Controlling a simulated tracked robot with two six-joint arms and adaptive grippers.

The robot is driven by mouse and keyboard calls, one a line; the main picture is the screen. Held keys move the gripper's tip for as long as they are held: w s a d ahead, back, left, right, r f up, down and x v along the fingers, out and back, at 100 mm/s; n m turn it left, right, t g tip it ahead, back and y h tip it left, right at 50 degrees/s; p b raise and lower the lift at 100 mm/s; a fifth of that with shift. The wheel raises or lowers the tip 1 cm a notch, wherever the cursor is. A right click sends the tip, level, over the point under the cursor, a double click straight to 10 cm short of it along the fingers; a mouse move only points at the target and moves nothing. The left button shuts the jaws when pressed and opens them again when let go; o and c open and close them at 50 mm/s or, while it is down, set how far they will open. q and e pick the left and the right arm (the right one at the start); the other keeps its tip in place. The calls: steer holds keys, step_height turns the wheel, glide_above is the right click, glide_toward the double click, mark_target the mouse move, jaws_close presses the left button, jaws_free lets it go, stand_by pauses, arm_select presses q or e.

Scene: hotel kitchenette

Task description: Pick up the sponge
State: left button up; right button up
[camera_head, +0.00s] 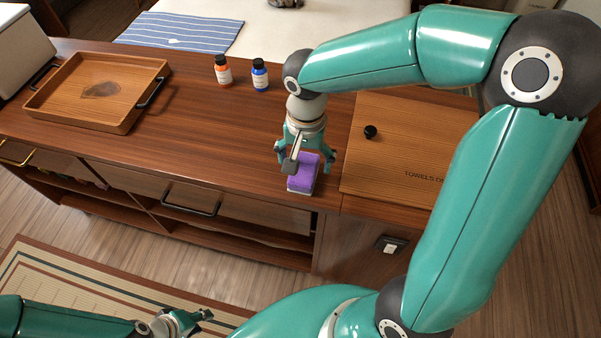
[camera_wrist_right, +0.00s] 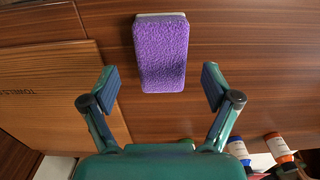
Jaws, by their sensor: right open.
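The purple sponge (camera_head: 303,172) with a pale underside lies on the wooden counter near its front edge, left of the towel board. In the right wrist view the sponge (camera_wrist_right: 161,52) lies beyond and between the fingertips, with a gap on both sides. My right gripper (camera_head: 305,158) is open and empty above the sponge, pointing down; its two fingers (camera_wrist_right: 160,88) are spread wide in the wrist view. In the head view its fingers partly cover the sponge. My left gripper (camera_head: 190,319) is low at the bottom left, away from the counter; its jaw state is unclear.
An orange bottle (camera_head: 223,71) and a blue bottle (camera_head: 260,75) stand behind and left of my right gripper. A wooden tray (camera_head: 60,100) sits at the left. The lidded towel board (camera_head: 400,150) with a black knob (camera_head: 370,132) is just right of the sponge.

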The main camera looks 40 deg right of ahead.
mark_target(304, 168)
step_height(304, 168, down, 3)
steer(key=shift+f, duration=0.15)
steer(key=c, duration=0.9)
steer(key=shift+c, duration=0.2)
step_height(304, 168, up, 20)
steer(key=p, duration=0.2)
